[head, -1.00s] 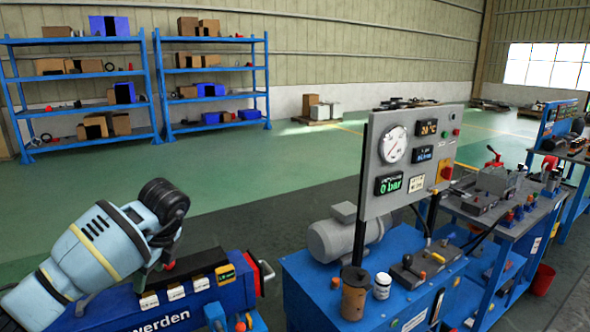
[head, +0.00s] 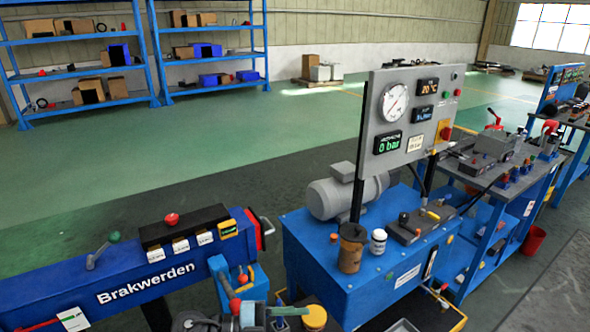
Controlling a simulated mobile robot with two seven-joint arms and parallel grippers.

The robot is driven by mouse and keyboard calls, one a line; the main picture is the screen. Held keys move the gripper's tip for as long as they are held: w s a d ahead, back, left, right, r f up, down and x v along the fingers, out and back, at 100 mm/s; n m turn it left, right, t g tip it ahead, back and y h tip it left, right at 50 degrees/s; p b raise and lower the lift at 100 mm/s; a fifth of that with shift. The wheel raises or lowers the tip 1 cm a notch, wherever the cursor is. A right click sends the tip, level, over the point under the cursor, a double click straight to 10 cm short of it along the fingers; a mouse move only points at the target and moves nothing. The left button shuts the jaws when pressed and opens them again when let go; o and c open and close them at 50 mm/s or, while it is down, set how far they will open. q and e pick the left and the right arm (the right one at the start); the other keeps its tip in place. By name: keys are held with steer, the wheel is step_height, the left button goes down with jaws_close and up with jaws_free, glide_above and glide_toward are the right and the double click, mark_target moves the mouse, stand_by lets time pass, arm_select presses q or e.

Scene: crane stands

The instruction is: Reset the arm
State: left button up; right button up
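Neither of my grippers shows in the head view, and no part of my arms can be made out for sure.
A blue hydraulic unit (head: 335,268) with a gauge panel (head: 404,115) stands in the middle. A workbench (head: 480,175) stands to its right, with a red bucket (head: 533,238) on the floor. Blue shelves (head: 75,72) stand at the back left. Green floor (head: 220,135) is clear between.

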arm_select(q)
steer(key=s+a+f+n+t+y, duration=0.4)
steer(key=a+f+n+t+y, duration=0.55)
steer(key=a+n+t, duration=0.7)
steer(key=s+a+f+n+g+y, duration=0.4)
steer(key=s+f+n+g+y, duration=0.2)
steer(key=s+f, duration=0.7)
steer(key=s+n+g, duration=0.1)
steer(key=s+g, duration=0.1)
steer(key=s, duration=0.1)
